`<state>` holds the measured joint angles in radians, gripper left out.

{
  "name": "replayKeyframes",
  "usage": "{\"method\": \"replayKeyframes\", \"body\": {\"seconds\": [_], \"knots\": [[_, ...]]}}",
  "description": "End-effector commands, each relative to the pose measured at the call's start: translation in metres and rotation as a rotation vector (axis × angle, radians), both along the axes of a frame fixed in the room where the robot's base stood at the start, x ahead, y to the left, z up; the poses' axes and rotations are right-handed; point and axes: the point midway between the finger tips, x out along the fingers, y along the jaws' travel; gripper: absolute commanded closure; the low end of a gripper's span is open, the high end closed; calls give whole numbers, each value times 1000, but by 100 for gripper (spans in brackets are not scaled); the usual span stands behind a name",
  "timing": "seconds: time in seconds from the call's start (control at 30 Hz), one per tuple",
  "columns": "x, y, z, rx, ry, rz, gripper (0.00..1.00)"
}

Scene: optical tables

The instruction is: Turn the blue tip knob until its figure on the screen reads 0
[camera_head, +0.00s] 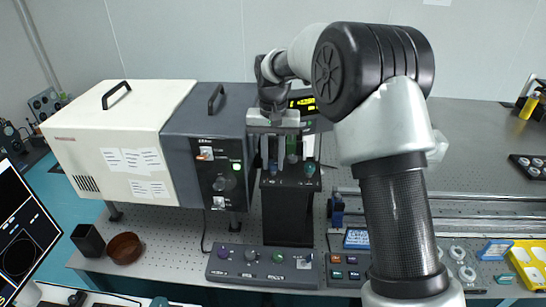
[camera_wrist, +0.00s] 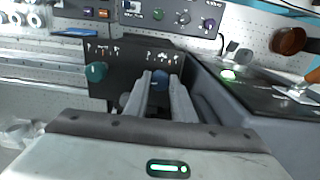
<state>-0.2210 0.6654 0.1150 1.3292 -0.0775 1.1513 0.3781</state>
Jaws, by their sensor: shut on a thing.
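The blue tip knob (camera_wrist: 160,77) is on the dark front panel of a black stage, between my fingertips in the wrist view. It shows small and partly covered in the head view (camera_head: 273,168). My gripper (camera_wrist: 161,82) is shut on the knob, one finger on each side; it also shows in the head view (camera_head: 274,160). A teal knob (camera_wrist: 96,71) sits apart on the same panel, to the left in the wrist view. The screen (camera_head: 22,232) is cut off at the left edge of the head view, and no figure on it is readable.
A dark grey box (camera_head: 215,120) with a lit green button stands close beside the stage. A control strip (camera_head: 240,268) with several knobs lies in front. A brown bowl (camera_head: 125,247) is at the left, and rails (camera_head: 480,210) run at the right.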

Motion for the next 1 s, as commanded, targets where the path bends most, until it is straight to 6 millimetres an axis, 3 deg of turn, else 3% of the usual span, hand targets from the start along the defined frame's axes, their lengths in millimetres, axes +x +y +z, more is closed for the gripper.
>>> {"method": "replayKeyframes", "body": {"seconds": [0.5, 1.0], "knots": [[0, -1, 0, 1, 1, 415, 99], [0, 0, 0, 0, 0, 553, 99]]}}
